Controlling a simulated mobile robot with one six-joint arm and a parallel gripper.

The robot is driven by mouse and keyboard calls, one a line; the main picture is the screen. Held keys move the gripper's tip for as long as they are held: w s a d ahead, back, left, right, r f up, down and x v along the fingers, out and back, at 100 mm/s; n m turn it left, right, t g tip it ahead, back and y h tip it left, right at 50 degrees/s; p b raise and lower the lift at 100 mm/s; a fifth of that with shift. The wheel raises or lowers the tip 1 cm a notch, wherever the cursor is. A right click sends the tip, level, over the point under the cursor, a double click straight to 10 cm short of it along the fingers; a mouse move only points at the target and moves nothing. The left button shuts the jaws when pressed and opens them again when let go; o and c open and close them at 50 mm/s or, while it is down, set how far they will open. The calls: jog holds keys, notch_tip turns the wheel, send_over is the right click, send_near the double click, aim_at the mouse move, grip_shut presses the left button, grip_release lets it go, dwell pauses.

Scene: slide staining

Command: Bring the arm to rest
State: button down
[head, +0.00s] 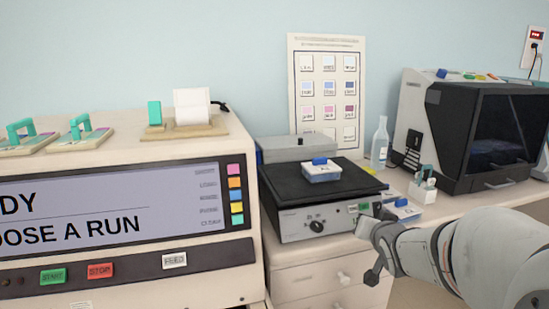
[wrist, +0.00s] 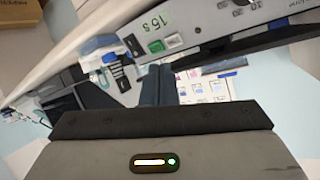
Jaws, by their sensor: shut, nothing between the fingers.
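My arm (head: 455,255) reaches in from the lower right in the head view. My gripper (head: 374,262) is in front of the bench, near the front right corner of the black-topped hotplate-like device (head: 318,188). In the wrist view, my gripper (wrist: 156,82) has its two dark fingers together, with nothing between them. Beyond the fingers are a panel with a green button (wrist: 156,46) and a "15s" label. The view there is tilted.
A large machine (head: 130,150) with a screen and colored buttons stands at left. A small blue-lidded box (head: 321,171) sits on the black-topped device. A clear bottle (head: 380,142) and a dark-windowed machine (head: 470,130) stand at right. Drawers (head: 325,282) are below the bench.

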jog(key=s+a+n+g+p, duration=0.2)
jog(key=s+a+g+p, duration=0.2)
jog(key=s, duration=0.8)
jog(key=s+a+n+g+y+p, duration=0.1)
jog(key=s+a+n+g+p, duration=0.1)
jog(key=s+a+g+p, duration=0.2)
jog(key=s+r+g, duration=0.1)
jog(key=s+g, duration=0.2)
jog(key=s, duration=0.5)
jog(key=shift+s+a, duration=0.35)
jog(key=shift+a, duration=0.05)
dwell(0.9)
